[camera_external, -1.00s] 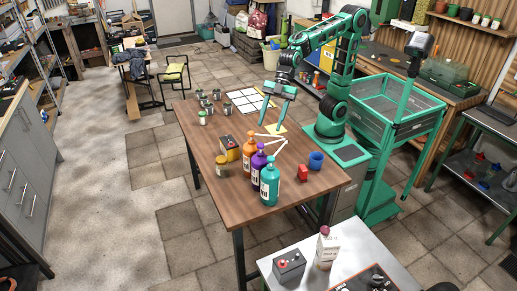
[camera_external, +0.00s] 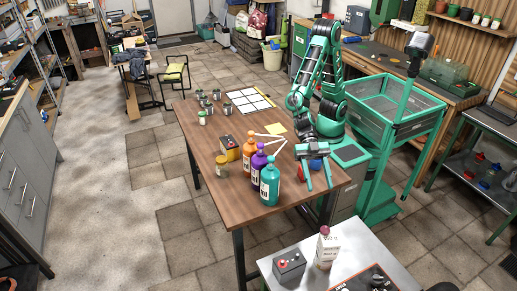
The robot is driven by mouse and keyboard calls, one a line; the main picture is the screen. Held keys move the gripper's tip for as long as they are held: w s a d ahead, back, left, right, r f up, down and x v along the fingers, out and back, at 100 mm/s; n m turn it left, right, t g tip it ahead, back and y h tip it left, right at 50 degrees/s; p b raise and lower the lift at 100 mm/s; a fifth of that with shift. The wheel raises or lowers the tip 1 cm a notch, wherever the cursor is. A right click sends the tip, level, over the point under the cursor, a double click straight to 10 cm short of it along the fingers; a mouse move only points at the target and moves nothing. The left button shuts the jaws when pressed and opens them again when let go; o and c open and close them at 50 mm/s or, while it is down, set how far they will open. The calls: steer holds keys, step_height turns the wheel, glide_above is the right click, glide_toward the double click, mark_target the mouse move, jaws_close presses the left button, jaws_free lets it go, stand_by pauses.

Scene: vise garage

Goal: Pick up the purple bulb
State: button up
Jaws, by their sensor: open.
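I cannot make out a purple bulb. The only purple thing I see is a purple bottle (camera_external: 258,163) with a pale label and a light pump spout, upright on the wooden table (camera_external: 215,185). It stands between an orange bottle (camera_external: 248,150) and a teal bottle (camera_external: 269,184), which partly hides it. My gripper (camera_external: 318,187) is open and empty, with its fingers pointing toward the front right edge of the table. It is to the right of the teal bottle, apart from all three bottles.
A blue cup (camera_external: 316,164) and a red object (camera_external: 302,173) are partly hidden behind my gripper. The table's left front is clear.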

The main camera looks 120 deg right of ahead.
step_height(320, 180, down, 6)
glide_toward(325, 229)
steer(key=w+a+f, duration=0.1)
steer(key=a+f, duration=0.3)
steer(key=a, duration=0.1)
steer(key=shift+w+a, duration=0.2)
steer(key=shift+a, duration=0.1)
steer(key=shift+f, duration=0.1)
steer(key=c, duration=1.2)
